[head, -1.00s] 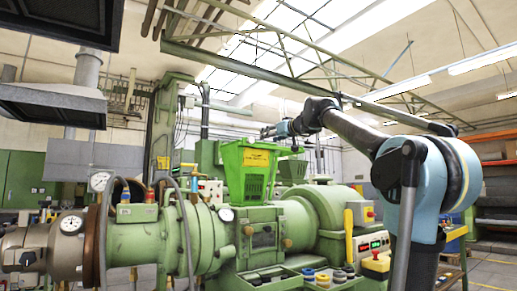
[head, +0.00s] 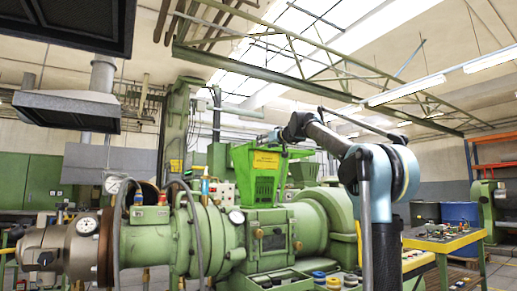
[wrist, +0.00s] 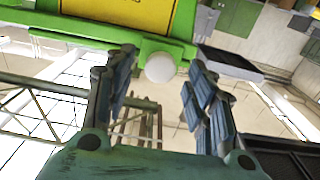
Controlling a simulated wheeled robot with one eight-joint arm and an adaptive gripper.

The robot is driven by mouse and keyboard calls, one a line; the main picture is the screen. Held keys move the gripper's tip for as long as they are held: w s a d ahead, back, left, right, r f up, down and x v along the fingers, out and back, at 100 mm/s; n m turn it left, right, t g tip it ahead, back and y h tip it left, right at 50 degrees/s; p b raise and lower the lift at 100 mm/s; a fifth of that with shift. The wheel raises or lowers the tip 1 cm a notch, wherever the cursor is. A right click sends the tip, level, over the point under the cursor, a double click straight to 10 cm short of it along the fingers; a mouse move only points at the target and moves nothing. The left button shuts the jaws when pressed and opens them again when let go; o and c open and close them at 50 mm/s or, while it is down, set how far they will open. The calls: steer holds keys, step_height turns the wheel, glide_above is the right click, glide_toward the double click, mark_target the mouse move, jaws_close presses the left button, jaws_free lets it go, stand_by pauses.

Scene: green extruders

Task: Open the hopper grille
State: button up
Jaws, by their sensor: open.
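The green hopper (head: 241,170) stands on the extruder, with a yellow label (head: 266,160) and dark slots low on its front. In the wrist view, a white round knob (wrist: 160,67) sits on the edge of the green hopper part (wrist: 60,32), beneath the yellow label (wrist: 135,10). My gripper (wrist: 163,100) is open, its two blue-grey fingers apart on either side of the knob in the picture. I cannot tell whether either finger touches it. In the head view, my gripper (head: 276,138) is small at the hopper's top edge. The grille itself is not clearly visible.
The extruder's green body (head: 190,240) runs across the front. A tray with colored round pieces (head: 335,282) is at its base. A yellow table with controls (head: 445,240) stands at right. A dark hood (head: 68,105) hangs at left.

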mark_target(260, 148)
steer(key=shift+x, duration=2.2)
steer(key=shift+s, duration=0.1)
